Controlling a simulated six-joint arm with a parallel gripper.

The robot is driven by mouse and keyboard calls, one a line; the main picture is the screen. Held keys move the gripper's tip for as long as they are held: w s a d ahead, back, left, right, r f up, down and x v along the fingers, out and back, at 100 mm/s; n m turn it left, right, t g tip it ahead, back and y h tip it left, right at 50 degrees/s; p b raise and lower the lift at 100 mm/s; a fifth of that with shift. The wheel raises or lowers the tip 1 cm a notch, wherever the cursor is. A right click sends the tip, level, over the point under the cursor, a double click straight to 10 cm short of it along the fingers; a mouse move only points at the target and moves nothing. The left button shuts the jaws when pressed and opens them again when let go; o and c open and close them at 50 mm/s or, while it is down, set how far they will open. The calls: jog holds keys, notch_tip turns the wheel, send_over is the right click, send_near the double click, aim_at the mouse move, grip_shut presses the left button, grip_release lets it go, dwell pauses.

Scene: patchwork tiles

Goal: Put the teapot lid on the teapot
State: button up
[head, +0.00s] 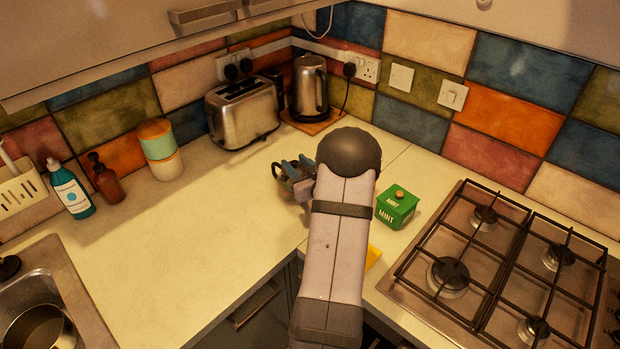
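My gripper (296,170) is over the counter near the back corner, left of my arm's dark round joint. Its blue-grey fingers are small in the view, and I cannot tell whether they are open or shut or hold anything. A dark, shiny rounded thing with a loop at its left, apparently the teapot (302,189), is just under and beside the fingers. My arm covers much of it. I cannot make out the teapot lid; it may be hidden by the gripper or arm.
A green MINT box (394,209) with an orange knob stands right of my arm. A yellow item (373,257) is partly hidden. The hob (450,276) is at right, the toaster (243,112) and kettle (309,88) behind, the sink (75,290) at left. The left-middle counter is clear.

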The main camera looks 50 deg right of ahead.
jog(key=b+v, duration=0.3)
jog(key=v, duration=0.7)
jog(key=shift+s+a, duration=0.15)
jog(key=shift+s, duration=0.1)
